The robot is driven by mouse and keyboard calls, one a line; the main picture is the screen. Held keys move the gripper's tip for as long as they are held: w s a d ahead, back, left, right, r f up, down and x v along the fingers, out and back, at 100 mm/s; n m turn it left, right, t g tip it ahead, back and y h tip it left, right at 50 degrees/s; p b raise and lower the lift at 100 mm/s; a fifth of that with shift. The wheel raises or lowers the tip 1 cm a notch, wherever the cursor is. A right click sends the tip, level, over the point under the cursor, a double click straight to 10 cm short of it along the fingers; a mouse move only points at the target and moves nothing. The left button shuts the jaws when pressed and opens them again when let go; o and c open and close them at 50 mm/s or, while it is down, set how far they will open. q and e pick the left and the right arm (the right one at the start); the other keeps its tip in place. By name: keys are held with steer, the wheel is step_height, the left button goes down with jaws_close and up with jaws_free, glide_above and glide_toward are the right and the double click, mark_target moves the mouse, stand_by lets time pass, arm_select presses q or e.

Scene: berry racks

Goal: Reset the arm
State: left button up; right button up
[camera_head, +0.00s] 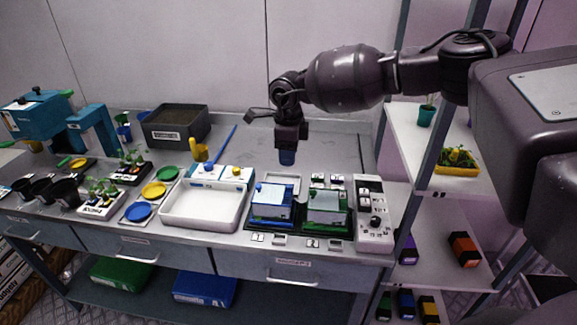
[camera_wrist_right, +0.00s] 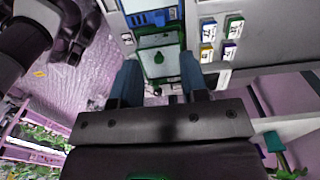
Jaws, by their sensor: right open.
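My right arm comes in from the right in the head view. Its gripper (camera_head: 288,152) hangs above the back of the bench, behind the blue box (camera_head: 271,201) and the green box (camera_head: 326,205). In the right wrist view the two blue fingers of the right gripper (camera_wrist_right: 158,78) stand apart with nothing held between them. The green-framed box (camera_wrist_right: 158,50) shows beyond the fingers in that view. My left gripper is not in view.
A white tray (camera_head: 163,214) stands left of the boxes, and a white control panel (camera_head: 373,222) stands right of them. A dark bin (camera_head: 175,129) is at the back. Shelves (camera_head: 400,165) stand at the right, under my arm. The back middle of the bench is fairly clear.

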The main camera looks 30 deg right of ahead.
steer(key=shift+r, duration=0.35)
stand_by(0.3)
